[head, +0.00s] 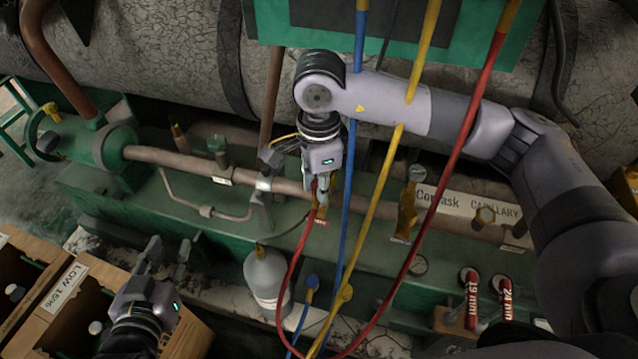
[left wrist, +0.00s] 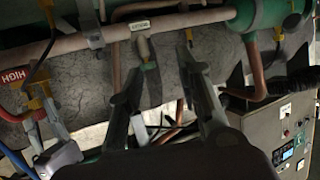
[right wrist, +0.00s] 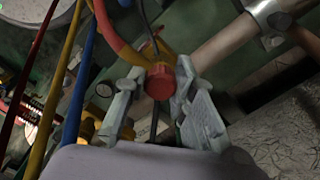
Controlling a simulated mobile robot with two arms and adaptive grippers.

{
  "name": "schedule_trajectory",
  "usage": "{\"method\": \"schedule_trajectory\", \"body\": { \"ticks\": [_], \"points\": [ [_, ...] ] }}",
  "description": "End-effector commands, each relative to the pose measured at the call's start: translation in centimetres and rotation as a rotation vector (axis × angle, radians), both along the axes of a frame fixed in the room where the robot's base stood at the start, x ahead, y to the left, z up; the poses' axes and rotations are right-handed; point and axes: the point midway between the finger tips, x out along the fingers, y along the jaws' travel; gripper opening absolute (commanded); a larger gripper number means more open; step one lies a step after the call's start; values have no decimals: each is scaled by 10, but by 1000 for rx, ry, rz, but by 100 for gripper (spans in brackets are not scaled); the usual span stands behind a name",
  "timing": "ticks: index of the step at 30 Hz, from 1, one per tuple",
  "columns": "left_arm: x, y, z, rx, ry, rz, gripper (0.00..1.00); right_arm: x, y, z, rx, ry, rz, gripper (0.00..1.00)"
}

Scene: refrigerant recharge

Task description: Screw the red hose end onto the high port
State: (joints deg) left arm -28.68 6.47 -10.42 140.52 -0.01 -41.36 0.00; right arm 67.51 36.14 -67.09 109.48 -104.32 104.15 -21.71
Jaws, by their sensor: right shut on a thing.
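The red hose (head: 293,262) loops down from my right gripper (head: 322,187), then rises to the upper right. That gripper is shut on the red hose end (right wrist: 160,84), a ribbed red cap between its fingers in the right wrist view. The gripper is at the high port, beside its red HIGH tag (left wrist: 14,78) and brass fitting (left wrist: 36,106) in the left wrist view. The gripper's fingers hide much of the joint, so how far the end is threaded cannot be told. My left gripper (head: 166,258) is open and empty at the lower left, its fingers spread (left wrist: 165,88).
A blue hose (head: 349,190) and a yellow hose (head: 384,185) hang right of my right gripper. A grey bottle (head: 266,279) stands below it. Cardboard boxes (head: 68,285) are at lower left. A long pipe (head: 190,163) crosses behind.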

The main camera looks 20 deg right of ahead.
Motion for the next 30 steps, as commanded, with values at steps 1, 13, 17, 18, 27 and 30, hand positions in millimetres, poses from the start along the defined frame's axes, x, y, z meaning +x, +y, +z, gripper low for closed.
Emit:
{"method": "schedule_trajectory", "body": {
  "ticks": [1, 13, 17, 18, 27, 30],
  "points": [
    [0, 0, 0, -1, -4, 0, 32, 0, 0, 0, 0, 0, 0, 0],
    [4, -2, 7, -9, -37, -2, 32, 0, 0, -2, 0, 0, 0, 0],
    [5, -2, 9, -12, -51, -3, 32, 0, 0, -2, 0, 0, 0, 0],
    [5, -2, 10, -13, -54, -3, 32, 0, 0, -2, 0, 0, 0, 0],
    [6, -3, 12, -17, -71, -5, 32, 0, 0, -3, 0, 0, 0, 0],
    [7, -4, 15, -20, -81, -5, 32, 0, 0, -4, 0, 0, 0, 0]
  ]
}}
